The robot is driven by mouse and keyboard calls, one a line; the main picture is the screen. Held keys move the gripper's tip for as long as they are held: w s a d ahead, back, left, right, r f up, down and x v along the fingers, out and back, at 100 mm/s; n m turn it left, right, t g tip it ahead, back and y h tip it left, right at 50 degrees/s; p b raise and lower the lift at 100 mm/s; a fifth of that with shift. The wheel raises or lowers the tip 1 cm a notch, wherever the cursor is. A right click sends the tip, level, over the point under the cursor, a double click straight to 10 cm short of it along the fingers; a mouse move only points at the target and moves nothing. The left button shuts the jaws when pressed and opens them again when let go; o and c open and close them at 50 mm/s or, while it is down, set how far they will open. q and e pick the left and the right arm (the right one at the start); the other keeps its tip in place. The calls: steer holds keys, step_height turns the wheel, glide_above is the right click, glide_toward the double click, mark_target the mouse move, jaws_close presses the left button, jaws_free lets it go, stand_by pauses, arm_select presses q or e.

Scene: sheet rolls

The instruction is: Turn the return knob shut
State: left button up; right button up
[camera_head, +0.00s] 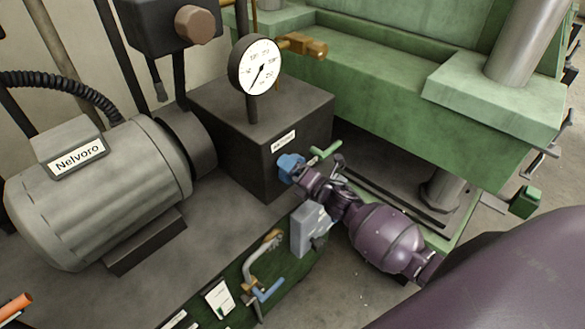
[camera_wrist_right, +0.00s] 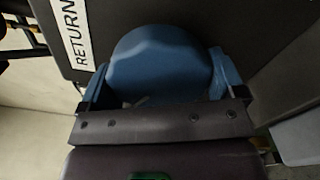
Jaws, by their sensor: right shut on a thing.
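The return knob is the blue rounded knob (camera_wrist_right: 160,62) on the front of the dark block, beside a white label reading RETURN. In the head view, blue shows at the block's face (camera_head: 290,165), where knob and fingertips are hard to tell apart. My right gripper (camera_wrist_right: 162,88) is shut on the knob, with one blue fingertip on each side of it. In the head view my purple right arm reaches to the knob from the lower right. How far the knob is turned cannot be told. My left gripper is not in view.
The dark block (camera_head: 225,120) carries a round gauge (camera_head: 256,66). A grey motor (camera_head: 95,195) labelled Nelvoro stands at left. A green press frame (camera_head: 400,115) stands behind.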

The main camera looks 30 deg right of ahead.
steer(key=m, duration=0.2)
steer(key=m+p, duration=0.1)
steer(key=shift+r+m, duration=0.2)
steer(key=shift+m, duration=0.2)
steer(key=m+p, duration=0.1)
steer(key=m, duration=0.2)
steer(key=shift+m+p, duration=0.75)
steer(key=shift+m, duration=0.75)
steer(key=shift+m+p, duration=0.45)
steer(key=shift+m, duration=0.95)
steer(key=o, duration=0.7)
steer(key=shift+c, duration=0.2)
